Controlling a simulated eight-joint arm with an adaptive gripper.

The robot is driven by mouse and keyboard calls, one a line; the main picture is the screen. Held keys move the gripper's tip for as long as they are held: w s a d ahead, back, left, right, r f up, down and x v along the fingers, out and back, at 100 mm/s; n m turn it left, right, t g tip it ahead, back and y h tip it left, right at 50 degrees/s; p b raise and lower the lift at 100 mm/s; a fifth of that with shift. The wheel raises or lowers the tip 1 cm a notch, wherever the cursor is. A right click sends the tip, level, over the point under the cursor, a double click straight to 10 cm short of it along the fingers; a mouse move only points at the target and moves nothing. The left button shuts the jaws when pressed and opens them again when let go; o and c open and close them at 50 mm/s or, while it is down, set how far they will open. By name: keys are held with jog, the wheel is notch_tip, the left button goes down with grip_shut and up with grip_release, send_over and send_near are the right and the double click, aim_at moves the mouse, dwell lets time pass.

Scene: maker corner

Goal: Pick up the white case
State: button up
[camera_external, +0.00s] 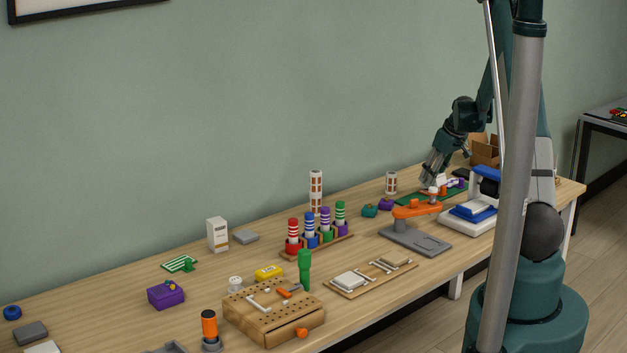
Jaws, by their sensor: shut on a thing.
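My gripper (434,181) is at the far right part of the workbench, pointing down over a green mat. It is shut on a small white thing, which I take to be the white case (441,178). Only a little of the case shows between and beside the dark fingers. At this distance I cannot tell whether it touches the mat or is just above it.
The green mat (412,198) holds small purple and white pieces. An orange-armed stand (417,211) and a blue-and-white machine (470,214) stand in front. An open cardboard box (485,150) is behind. Colored cylinders in a rack (318,244) and a white carton (218,234) are left.

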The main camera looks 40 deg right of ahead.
jog(key=shift+r+p, duration=0.8)
jog(key=shift+r, duration=4.2)
jog(key=shift+f, duration=0.15)
jog(key=shift+s+f+n+t+y+b, duration=0.2)
jog(key=shift+n+t+y+b, duration=0.35)
jog(key=shift+n, duration=0.35)
jog(key=n, duration=0.1)
jog(key=n+y+b, duration=0.1)
jog(key=shift+s+r+n+t+y, duration=0.15)
jog(key=shift+s+n+t+y, duration=0.1)
jog(key=shift+n+t, duration=0.1)
jog(key=shift+s+d+r+n+y+b, duration=0.1)
jog(key=shift+s+r+n+y+b, duration=0.1)
jog(key=shift+r+n+y+b, duration=0.4)
jog(key=shift+s+d+r+n+y+b, duration=0.2)
jog(key=shift+r+n+y, duration=0.15)
jog(key=shift+n+y, duration=0.45)
jog(key=shift+s+d+r+n+y+b, duration=0.15)
jog(key=shift+r+n+y+b, duration=0.3)
jog(key=shift+n+y, duration=0.25)
jog(key=shift+a, duration=0.15)
jog(key=shift+f, duration=0.15)
jog(key=shift+f+b, duration=0.65)
jog(key=shift+f, duration=2.35)
